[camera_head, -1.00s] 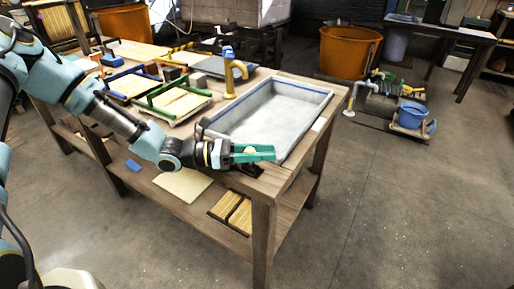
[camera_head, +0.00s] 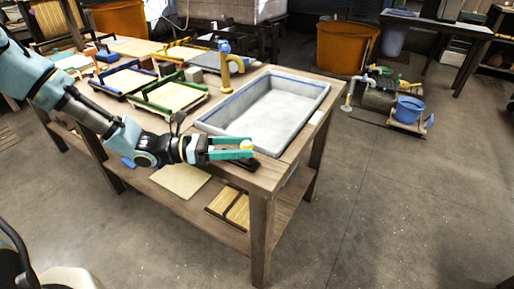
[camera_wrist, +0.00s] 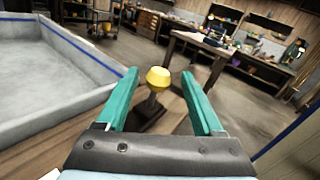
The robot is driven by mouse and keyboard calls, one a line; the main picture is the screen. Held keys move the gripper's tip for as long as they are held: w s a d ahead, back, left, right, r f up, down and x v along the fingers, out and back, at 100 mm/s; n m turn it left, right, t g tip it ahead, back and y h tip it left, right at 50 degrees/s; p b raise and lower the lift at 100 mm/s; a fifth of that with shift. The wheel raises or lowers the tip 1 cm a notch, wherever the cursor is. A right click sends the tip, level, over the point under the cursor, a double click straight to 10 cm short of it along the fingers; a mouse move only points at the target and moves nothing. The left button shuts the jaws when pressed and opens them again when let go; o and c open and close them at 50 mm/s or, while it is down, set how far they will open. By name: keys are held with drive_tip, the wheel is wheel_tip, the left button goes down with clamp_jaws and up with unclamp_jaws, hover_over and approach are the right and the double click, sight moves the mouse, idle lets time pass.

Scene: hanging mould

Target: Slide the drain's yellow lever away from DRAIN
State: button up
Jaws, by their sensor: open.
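The drain's yellow lever knob (camera_head: 246,146) stands upright on a short stem over a dark base (camera_head: 243,163) at the near corner of the table, beside the grey vat (camera_head: 268,110). My gripper (camera_head: 234,148) is open with its teal fingers level and the knob at its fingertips. In the wrist view the yellow knob (camera_wrist: 158,78) shows between the two open fingers (camera_wrist: 160,90), nearer the left one, with a visible gap on the right. The knob is not gripped. No DRAIN lettering is readable, and the base is partly hidden by the fingers.
The vat's wall (camera_wrist: 62,98) rises close on the left in the wrist view. A yellow tap (camera_head: 229,72) stands at the vat's far left corner. Framed moulds (camera_head: 172,97) lie on the table's left.

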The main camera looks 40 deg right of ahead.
drive_tip(key=v, duration=0.5)
drive_tip(key=shift+w+a+b, duration=0.2)
drive_tip(key=shift+a+b, duration=0.1)
drive_tip(key=shift+b, duration=0.1)
drive_tip(key=w+a+f+m+t+y+p, duration=0.2)
drive_tip(key=a+m+t+y, duration=0.45)
drive_tip(key=a, duration=1.05)
drive_tip(key=w+a+r+m+t+y, duration=0.3)
drive_tip(key=w+a+r, duration=0.1)
drive_tip(key=a, duration=0.5)
drive_tip(key=w+a+r+m+t+y+p, duration=0.1)
drive_tip(key=w+a+r+m+t+y, duration=0.2)
drive_tip(key=a+r, duration=0.4)
drive_tip(key=w+a+t, duration=0.1)
drive_tip(key=a, duration=0.1)
drive_tip(key=shift+w+a+y+p, duration=0.3)
drive_tip(key=shift+w+a+y, duration=0.05)
drive_tip(key=shift+d+r+m, duration=0.1)
drive_tip(key=shift+r+m, duration=0.05)
drive_tip(key=shift+m, duration=0.1)
